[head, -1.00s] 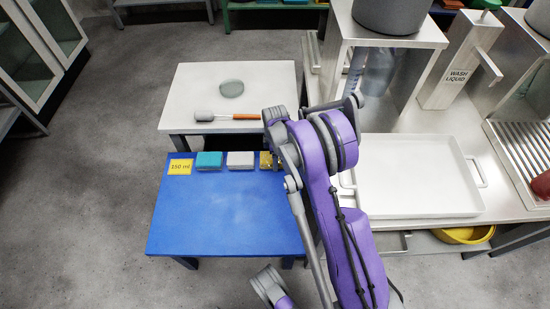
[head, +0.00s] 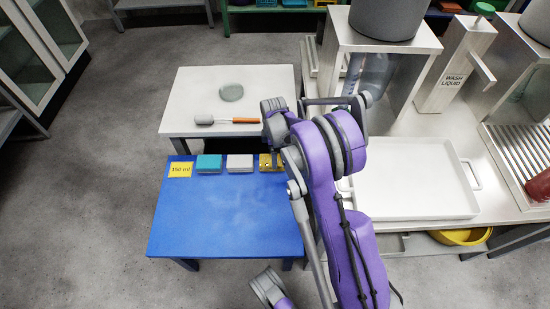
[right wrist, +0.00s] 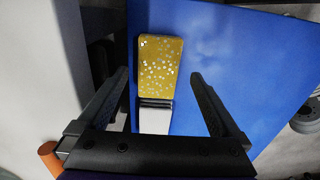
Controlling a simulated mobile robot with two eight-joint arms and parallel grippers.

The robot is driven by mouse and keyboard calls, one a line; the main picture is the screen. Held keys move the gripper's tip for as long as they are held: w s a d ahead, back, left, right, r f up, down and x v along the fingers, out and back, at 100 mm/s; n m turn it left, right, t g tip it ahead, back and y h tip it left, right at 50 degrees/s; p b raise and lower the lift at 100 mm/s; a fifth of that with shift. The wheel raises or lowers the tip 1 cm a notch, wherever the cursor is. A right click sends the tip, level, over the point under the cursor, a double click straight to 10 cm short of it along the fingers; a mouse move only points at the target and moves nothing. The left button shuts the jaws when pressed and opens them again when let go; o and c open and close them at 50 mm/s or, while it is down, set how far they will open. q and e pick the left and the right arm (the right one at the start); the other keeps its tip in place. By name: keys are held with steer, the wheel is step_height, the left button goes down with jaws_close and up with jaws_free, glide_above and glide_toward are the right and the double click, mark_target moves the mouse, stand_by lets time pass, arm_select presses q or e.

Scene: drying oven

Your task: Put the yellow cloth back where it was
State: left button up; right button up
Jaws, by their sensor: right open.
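A yellow piece with pale spots, which looks like the yellow cloth (right wrist: 160,65), lies on the blue table (head: 225,220) at its far right corner; it also shows in the head view (head: 270,161), partly covered by my arm. My right gripper (right wrist: 145,74) is open and empty above it. In the right wrist view the yellow piece shows between the two fingers, with clear space on either side. A white block (head: 239,162) lies beside it, with a teal block (head: 208,164) further left.
A yellow "150 ml" label (head: 180,170) is at the blue table's far left corner. Behind is a pale table (head: 190,95) with a brush (head: 225,120) and a glass dish (head: 231,92). A white tray (head: 400,205) is on the right counter. The blue table's front is clear.

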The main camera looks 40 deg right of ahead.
step_height(320, 180, up, 7)
steer(key=p, duration=0.1)
steer(key=s+a+r+m+t, duration=0.1)
steer(key=s+a+r+m, duration=0.1)
steer(key=s+a+r, duration=0.3)
steer(key=s+a+r+m+t, duration=0.1)
steer(key=s+a+r+m, duration=0.15)
steer(key=a+r, duration=0.4)
steer(key=s+a+f+m+t, duration=0.1)
steer(key=s+a+m, duration=0.1)
steer(key=s+a, duration=0.3)
steer(key=s+a+m+t, duration=0.1)
steer(key=s+a+m, duration=0.2)
steer(key=s+a, duration=0.3)
steer(key=s, duration=0.4)
steer(key=shift+s+f, duration=0.35)
steer(key=shift+f, duration=0.05)
steer(key=shift+d+m, duration=0.1)
steer(key=shift+m, duration=0.15)
